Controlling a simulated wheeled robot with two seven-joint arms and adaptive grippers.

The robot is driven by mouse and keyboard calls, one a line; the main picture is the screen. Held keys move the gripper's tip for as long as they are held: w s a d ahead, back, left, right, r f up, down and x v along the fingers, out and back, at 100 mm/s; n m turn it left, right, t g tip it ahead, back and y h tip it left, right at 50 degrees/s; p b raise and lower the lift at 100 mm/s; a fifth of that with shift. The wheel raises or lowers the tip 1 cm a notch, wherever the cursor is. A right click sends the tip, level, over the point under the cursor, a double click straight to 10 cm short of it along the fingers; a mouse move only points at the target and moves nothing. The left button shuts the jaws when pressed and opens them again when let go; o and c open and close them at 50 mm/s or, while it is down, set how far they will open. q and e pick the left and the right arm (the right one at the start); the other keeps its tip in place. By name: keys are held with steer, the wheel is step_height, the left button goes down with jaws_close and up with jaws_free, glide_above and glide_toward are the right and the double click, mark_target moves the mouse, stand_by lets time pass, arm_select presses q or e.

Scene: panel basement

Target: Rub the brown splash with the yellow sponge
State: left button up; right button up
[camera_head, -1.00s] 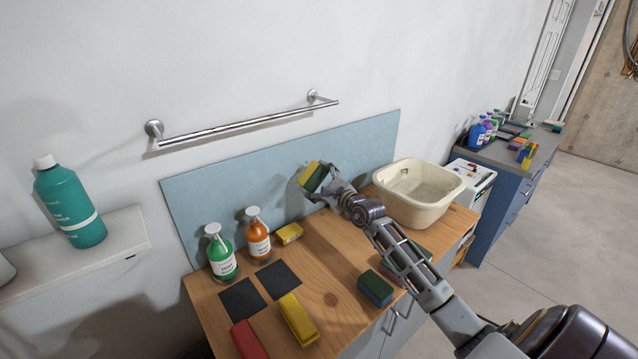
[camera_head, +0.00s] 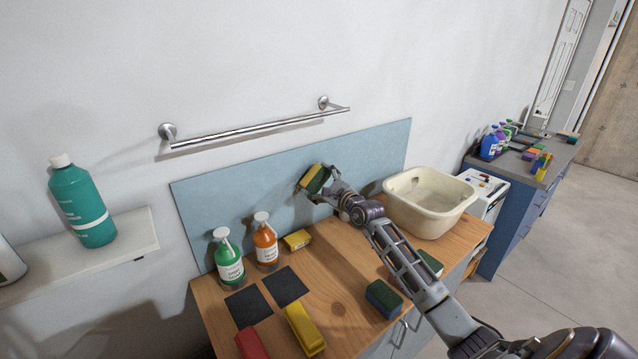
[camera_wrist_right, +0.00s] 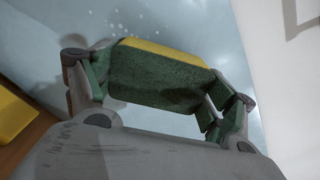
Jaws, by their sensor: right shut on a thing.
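The yellow sponge (camera_head: 312,177) has a dark green scouring side and is tilted in my right gripper (camera_head: 320,183). It is in front of the light blue wall panel (camera_head: 375,150), close to it; I cannot tell for sure whether it touches. In the right wrist view the sponge's green side (camera_wrist_right: 160,82) faces me, with its yellow edge at the top toward the panel. The gripper's two fingers (camera_wrist_right: 160,88) are shut on its ends. I see no brown splash on the bare panel; the part behind the sponge is hidden. My left gripper is not in view.
Below the panel, a wooden counter (camera_head: 340,290) holds a green bottle (camera_head: 229,262), an orange bottle (camera_head: 265,245), a small yellow block (camera_head: 297,240), a blue-green sponge (camera_head: 383,299) and a cream basin (camera_head: 430,212). A towel rail (camera_head: 260,130) is above.

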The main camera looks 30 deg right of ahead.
mark_target(326, 179)
steer(key=shift+w+a, duration=0.15)
steer(key=shift+w, duration=0.8)
stand_by(1.0)
steer(key=shift+b, duration=0.3)
steer(key=shift+w+d+f+b, duration=0.1)
steer(key=shift+d+b, duration=0.35)
steer(key=shift+d, duration=0.15)
steer(key=shift+w+d+b, duration=0.15)
steer(key=shift+d+b, duration=1)
steer(key=shift+d, duration=0.3)
steer(key=shift+r, duration=0.2)
steer(key=shift+a, duration=0.1)
steer(key=shift+a+p, duration=0.5)
steer(key=shift+p, duration=0.4)
steer(key=shift+s+a+p, duration=0.15)
steer(key=shift+a+p, duration=0.55)
steer(key=shift+a, duration=0.05)
steer(key=shift+s+a+p, duration=0.1)
steer(key=shift+a+p, duration=0.6)
steer(key=shift+a, duration=0.05)
